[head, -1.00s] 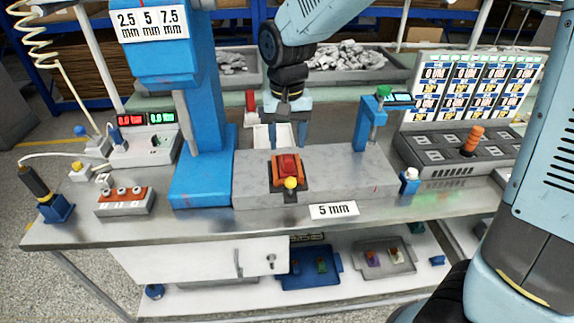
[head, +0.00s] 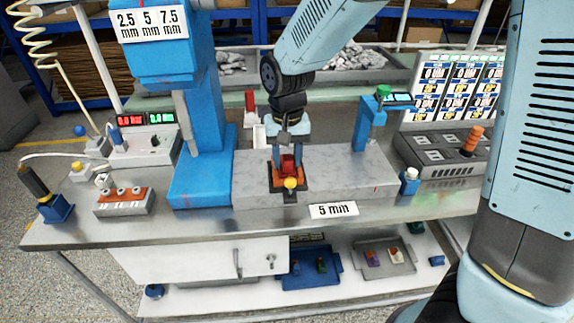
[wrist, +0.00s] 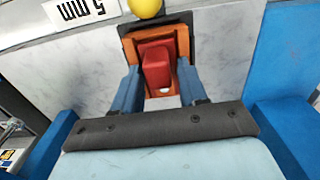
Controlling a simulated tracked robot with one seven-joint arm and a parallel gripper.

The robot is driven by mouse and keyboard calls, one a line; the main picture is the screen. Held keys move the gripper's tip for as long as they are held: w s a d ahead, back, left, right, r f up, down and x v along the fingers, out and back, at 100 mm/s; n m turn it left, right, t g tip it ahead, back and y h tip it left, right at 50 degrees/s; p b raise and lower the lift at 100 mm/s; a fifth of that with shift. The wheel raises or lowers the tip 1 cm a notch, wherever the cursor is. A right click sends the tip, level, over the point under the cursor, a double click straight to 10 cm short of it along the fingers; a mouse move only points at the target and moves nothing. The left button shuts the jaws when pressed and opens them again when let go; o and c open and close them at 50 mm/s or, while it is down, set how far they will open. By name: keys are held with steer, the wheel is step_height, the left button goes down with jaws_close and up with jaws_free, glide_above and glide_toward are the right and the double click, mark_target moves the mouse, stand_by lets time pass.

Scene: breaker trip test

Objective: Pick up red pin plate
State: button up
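The red pin plate (head: 288,164) sits in an orange holder (head: 276,181) on a dark base, on the grey stone block. In the wrist view the red plate (wrist: 157,68) has a raised red block in its middle. My gripper (head: 288,160) points down over it, one blue finger on each side. In the wrist view my gripper (wrist: 158,75) is open, with narrow gaps between the fingers and the red block. The fingers partly hide the holder in the head view.
A yellow ball knob (head: 290,184) stands in front of the holder. A blue press column (head: 203,130) rises left of the block (head: 340,178), and a blue post (head: 368,125) stands at its right.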

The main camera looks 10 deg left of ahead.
steer(key=c, duration=0.7)
jaws_close()
steer(key=shift+r, duration=0.15)
